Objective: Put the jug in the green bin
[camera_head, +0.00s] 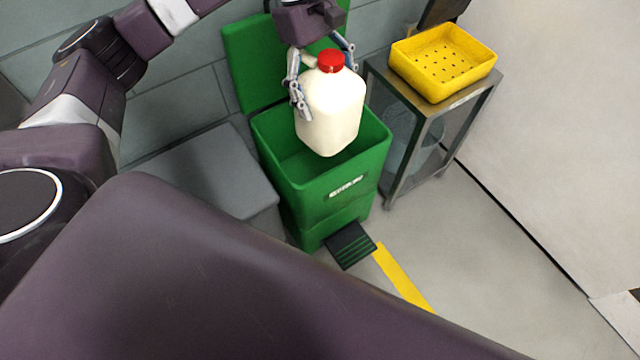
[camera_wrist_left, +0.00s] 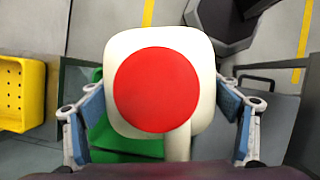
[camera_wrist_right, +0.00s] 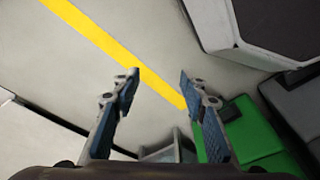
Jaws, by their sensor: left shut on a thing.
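The jug (camera_head: 330,112) is cream white with a red cap and is upright. My left gripper (camera_head: 322,80) is shut on it near the top, its fingers on both sides. The jug is over the open mouth of the green bin (camera_head: 335,205), and its lower part overlaps the opening in the head view; how deep it sits I cannot tell. The bin's lid (camera_head: 250,65) stands open at the back. In the left wrist view the red cap (camera_wrist_left: 155,90) fills the middle. My right gripper (camera_wrist_right: 158,92) is open and empty, with floor between its fingers; the green bin (camera_wrist_right: 250,135) shows beyond it.
A yellow perforated tray (camera_head: 445,62) sits on a metal stand (camera_head: 425,130) right of the bin. A grey box (camera_head: 205,175) stands left of it. A black pedal (camera_head: 350,245) juts out at the bin's front. The floor at right is clear.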

